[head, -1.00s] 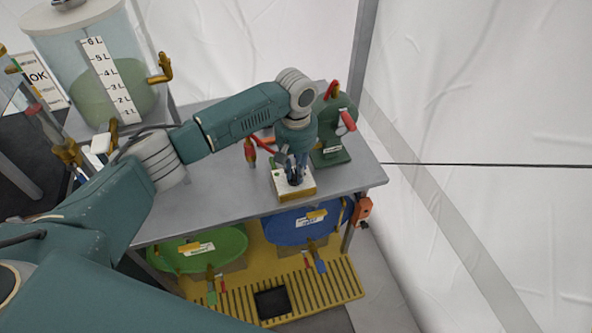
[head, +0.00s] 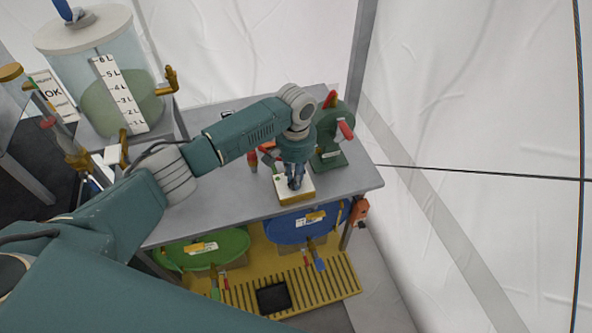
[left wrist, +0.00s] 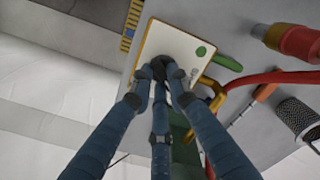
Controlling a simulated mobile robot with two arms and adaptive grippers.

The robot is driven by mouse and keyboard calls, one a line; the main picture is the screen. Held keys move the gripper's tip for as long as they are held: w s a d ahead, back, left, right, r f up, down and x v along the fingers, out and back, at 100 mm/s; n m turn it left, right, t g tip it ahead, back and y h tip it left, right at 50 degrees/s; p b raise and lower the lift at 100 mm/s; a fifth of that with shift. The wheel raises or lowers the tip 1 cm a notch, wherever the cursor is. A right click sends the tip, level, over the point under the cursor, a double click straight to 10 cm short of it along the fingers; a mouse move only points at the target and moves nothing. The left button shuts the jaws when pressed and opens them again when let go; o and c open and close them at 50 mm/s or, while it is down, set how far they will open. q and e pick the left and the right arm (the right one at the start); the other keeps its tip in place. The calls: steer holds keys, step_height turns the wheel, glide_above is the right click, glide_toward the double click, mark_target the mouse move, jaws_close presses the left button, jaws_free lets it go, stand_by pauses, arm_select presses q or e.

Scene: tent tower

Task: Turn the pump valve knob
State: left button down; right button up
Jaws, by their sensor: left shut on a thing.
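A white box with yellow edges (head: 306,186) lies on the grey table, near its front right part. It also shows in the left wrist view (left wrist: 196,42), with a green dot on its top. A dark knob (left wrist: 160,62) stands on that top and is mostly hidden by my fingers. My left gripper (head: 295,183) points down over the box. In the left wrist view its blue fingers (left wrist: 162,80) meet around the knob and are shut on it. My right gripper is not in view.
A green pump with red handles (head: 331,140) stands just behind the box. A clear tank with a litre scale (head: 150,85) stands at the back left. Green (head: 222,247) and blue (head: 290,231) containers sit below the table. The table (head: 215,205) is clear left of the box.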

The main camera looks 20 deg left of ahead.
arm_select(q)
steer(key=m+p, duration=0.1)
steer(key=m, duration=0.1)
steer(key=shift+s+r+m, duration=0.1)
steer(key=shift+r+m, duration=0.05)
steer(key=shift+m, duration=0.25)
steer(key=shift+m+p, duration=0.9)
steer(key=shift+m, duration=1)
steer(key=c, duration=1.7)
jaws_free()
steer(key=shift+o, duration=0.2)
step_height(320, 180, up, 12)
